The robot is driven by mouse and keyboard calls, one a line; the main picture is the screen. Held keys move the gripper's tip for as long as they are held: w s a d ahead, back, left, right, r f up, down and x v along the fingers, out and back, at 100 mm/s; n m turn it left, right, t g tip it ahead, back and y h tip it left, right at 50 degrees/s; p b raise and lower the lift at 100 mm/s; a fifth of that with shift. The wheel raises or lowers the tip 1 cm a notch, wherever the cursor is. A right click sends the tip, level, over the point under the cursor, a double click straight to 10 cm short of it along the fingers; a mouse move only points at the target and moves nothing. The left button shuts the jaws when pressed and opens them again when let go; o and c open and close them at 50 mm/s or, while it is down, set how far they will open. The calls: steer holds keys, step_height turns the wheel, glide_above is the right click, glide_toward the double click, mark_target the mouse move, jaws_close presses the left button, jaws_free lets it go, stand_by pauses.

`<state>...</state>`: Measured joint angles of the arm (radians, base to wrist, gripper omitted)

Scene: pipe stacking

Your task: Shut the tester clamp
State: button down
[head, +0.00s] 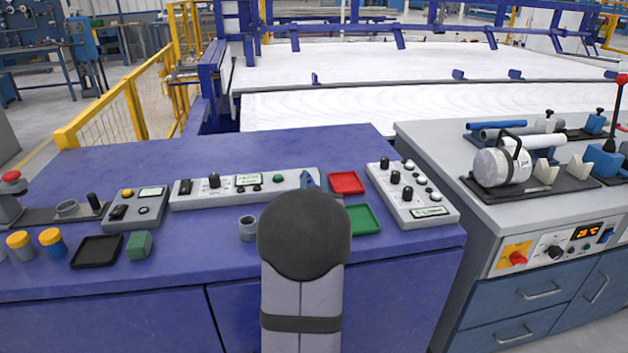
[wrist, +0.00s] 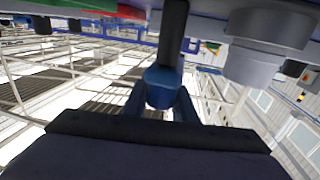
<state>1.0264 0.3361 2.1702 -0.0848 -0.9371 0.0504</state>
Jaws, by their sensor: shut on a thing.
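What the rod belongs to is hidden. I cannot tell for certain which part is the tester clamp. A rail fixture with a red knob (head: 11,178) stands at the far left of the bench. A lever with a red knob (head: 622,79) stands upright at the right edge.
The blue bench (head: 190,255) holds a grey ring (head: 247,228), a red tray (head: 346,182), a green tray (head: 362,219) and control boxes (head: 412,193). A grey bench (head: 440,140) with pipes and V-blocks stands right.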

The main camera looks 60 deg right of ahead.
steer(key=shift+w+a+r+n+t+y, duration=0.1)
steer(key=shift+n+t+y, duration=0.35)
steer(key=shift+t, duration=0.1)
steer(key=shift+w+r+n+t+y, duration=0.1)
steer(key=shift+n+t+y, duration=0.35)
steer(key=shift+t, duration=0.1)
steer(key=shift+w+a+f+n+t+y, duration=0.1)
steer(key=shift+w+a+n+t+y, duration=0.1)
steer(key=shift+n+t+y, duration=0.35)
steer(key=c, duration=1.5)
jaws_free()
steer(key=shift+o, duration=0.2)
steer(key=shift+s, duration=0.15)
steer(key=shift+v, duration=3.6)
